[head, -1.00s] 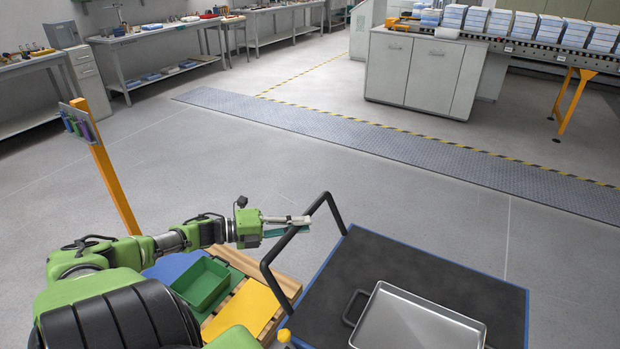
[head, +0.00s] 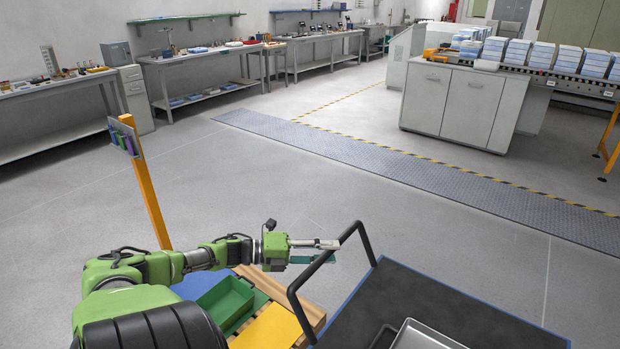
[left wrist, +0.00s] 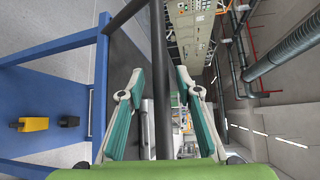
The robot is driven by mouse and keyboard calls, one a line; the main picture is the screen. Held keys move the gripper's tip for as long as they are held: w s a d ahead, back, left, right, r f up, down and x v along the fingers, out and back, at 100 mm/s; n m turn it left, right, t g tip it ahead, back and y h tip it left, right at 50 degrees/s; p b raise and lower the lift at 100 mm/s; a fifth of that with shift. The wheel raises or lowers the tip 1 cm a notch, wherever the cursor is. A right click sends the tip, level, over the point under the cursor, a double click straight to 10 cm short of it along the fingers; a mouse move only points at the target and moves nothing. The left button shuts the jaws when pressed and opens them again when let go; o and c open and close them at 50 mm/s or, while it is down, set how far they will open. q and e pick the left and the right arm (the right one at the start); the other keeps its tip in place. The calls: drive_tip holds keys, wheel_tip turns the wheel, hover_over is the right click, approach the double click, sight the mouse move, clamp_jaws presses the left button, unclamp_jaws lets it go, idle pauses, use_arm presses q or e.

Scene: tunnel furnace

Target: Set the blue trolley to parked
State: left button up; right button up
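The blue trolley (head: 440,296) stands at the bottom right in the head view, with a blue edge, a dark top mat and a black tube handle (head: 296,304) at its left end. My left gripper (head: 335,252) is at the handle's upper bar. In the left wrist view the black handle bar (left wrist: 160,60) runs between the two teal fingers of my left gripper (left wrist: 160,98), which stand apart with gaps on both sides. Blue frame bars (left wrist: 102,85) show at left there, with a yellow block (left wrist: 33,124) and a black block (left wrist: 70,121) below. My right gripper is out of view.
A metal tray (head: 425,336) lies on the trolley. A pallet (head: 314,318) with a green bin (head: 226,303) stands left of it. An orange post (head: 146,190) rises at left. Open floor lies ahead, up to a grey floor strip (head: 400,165) and cabinets (head: 450,105).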

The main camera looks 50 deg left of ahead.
use_arm(q)
drive_tip(key=v, duration=1.2)
drive_tip(key=shift+w+a+f, duration=0.1)
drive_tip(key=shift+a+f, duration=0.05)
drive_tip(key=shift+f, duration=0.05)
drive_tip(key=s+f+n+g+y, duration=0.1)
drive_tip(key=s+f+n+y, duration=0.3)
drive_tip(key=f, duration=0.7)
drive_tip(key=s+f+n+g+y, duration=0.2)
drive_tip(key=s+f+n, duration=0.35)
drive_tip(key=f, duration=0.45)
drive_tip(key=s+f+n+g+y, duration=0.1)
drive_tip(key=s+f+n+y, duration=0.3)
drive_tip(key=f, duration=0.7)
drive_tip(key=s+d+f+n+g, duration=0.3)
drive_tip(key=s+d+f, duration=0.2)
drive_tip(key=d+f, duration=0.3)
drive_tip(key=s+d+f+n+g, duration=0.2)
drive_tip(key=s+d+f+n, duration=0.2)
drive_tip(key=d+f, duration=0.4)
drive_tip(key=s+d+f+n+g+h, duration=0.1)
drive_tip(key=s+d, duration=0.3)
drive_tip(key=d, duration=0.5)
drive_tip(key=s+d+f+n+g+h, duration=0.1)
drive_tip(key=s+d+f+g, duration=0.2)
drive_tip(key=d, duration=0.6)
drive_tip(key=shift+s+d+f, duration=0.2)
drive_tip(key=shift+s+f, duration=0.15)
drive_tip(key=shift+f, duration=0.45)
